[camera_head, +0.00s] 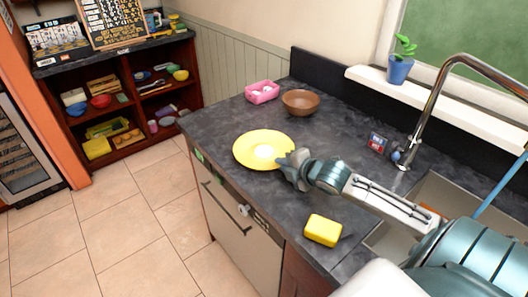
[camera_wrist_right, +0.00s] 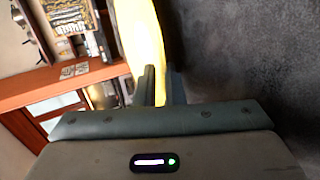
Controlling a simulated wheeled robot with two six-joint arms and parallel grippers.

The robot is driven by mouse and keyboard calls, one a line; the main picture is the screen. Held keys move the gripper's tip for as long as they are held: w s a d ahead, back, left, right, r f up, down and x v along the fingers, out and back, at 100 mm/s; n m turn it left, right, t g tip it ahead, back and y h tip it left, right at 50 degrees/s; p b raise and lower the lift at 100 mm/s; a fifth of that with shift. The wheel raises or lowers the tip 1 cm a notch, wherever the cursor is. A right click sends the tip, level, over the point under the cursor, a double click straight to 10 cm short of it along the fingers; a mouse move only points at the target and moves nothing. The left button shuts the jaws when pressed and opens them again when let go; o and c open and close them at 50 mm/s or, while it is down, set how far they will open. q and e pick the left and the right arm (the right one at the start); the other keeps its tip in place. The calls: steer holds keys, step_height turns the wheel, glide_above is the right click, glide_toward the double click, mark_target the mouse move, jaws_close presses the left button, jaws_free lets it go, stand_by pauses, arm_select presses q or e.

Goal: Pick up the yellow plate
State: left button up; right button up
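The yellow plate (camera_head: 252,146) with a paler middle is on the dark countertop (camera_head: 220,118), near its front edge. My right gripper (camera_head: 286,163) is at the plate's right rim. In the right wrist view the plate (camera_wrist_right: 138,40) runs in between the two close-set fingers of my right gripper (camera_wrist_right: 162,85), with yellow filling the narrow gap. The gripper looks shut on the rim. I cannot tell whether the plate is clear of the counter. My left gripper is not in view.
A brown bowl (camera_head: 300,102) and a pink container (camera_head: 262,91) stand behind the plate. A yellow sponge-like block (camera_head: 323,230) lies near the front edge. The faucet (camera_head: 425,110) and sink are at right. A potted plant (camera_head: 400,65) stands on the sill.

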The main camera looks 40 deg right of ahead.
steer(key=shift+w+f, duration=0.2)
steer(key=shift+w, duration=0.15)
jaws_close()
steer(key=shift+r, duration=0.1)
